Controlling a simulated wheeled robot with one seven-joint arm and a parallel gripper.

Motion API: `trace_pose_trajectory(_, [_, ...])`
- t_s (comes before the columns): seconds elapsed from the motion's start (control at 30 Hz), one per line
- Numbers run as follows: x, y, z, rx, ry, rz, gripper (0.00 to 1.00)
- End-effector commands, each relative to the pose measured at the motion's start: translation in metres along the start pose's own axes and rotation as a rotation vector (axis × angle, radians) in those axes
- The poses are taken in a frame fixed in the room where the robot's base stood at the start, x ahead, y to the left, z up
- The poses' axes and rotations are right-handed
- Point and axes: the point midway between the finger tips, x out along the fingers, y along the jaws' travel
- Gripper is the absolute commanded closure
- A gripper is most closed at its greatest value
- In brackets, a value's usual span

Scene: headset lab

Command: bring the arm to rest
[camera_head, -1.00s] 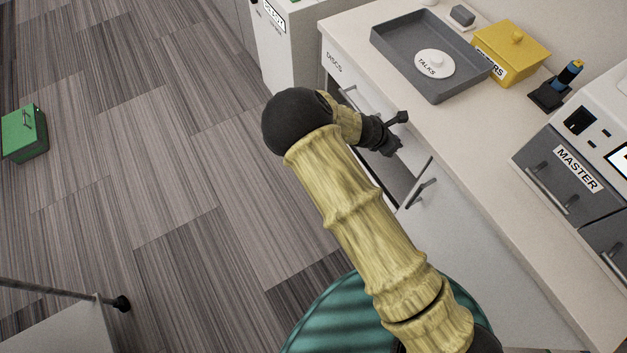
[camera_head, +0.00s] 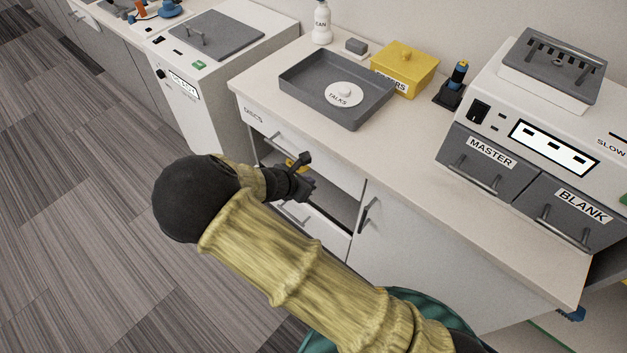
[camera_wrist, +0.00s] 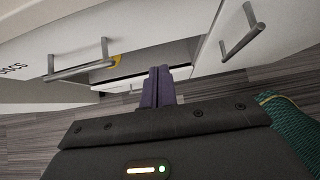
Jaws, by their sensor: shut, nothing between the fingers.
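My arm reaches from the lower right of the head view toward the counter front, bent at a dark elbow joint. My gripper (camera_head: 302,188) is in front of the cabinet, beside the open space under the drawer marked DISCS (camera_head: 272,135). In the wrist view my gripper (camera_wrist: 158,72) shows its two fingers together, with nothing between them. The fingers point toward the cabinet front. Part of the gripper is hidden behind my wrist in the head view.
On the counter (camera_head: 405,155) stand a grey tray (camera_head: 300,87) with a white TALKS disc, a yellow box (camera_head: 412,70) and a machine with MASTER (camera_head: 468,160) and BLANK (camera_head: 545,215) drawers. A cabinet door handle (camera_head: 368,213) is right of my gripper. Open floor (camera_head: 80,220) lies left.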

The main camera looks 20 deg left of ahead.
Motion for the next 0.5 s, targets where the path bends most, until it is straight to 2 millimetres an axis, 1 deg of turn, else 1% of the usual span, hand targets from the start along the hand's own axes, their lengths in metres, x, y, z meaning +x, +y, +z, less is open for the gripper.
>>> trace_pose_trajectory(0.03, [-0.011,0.002,-0.002,-0.002,0.002,0.006,1.0])
trace_pose_trajectory(0.1, [-0.021,0.002,-0.002,-0.003,0.001,0.007,1.0])
trace_pose_trajectory(0.2, [-0.028,0.002,-0.003,-0.005,0.001,0.006,1.0])
trace_pose_trajectory(0.5, [-0.03,0.002,-0.002,-0.005,0.0,0.004,1.0])
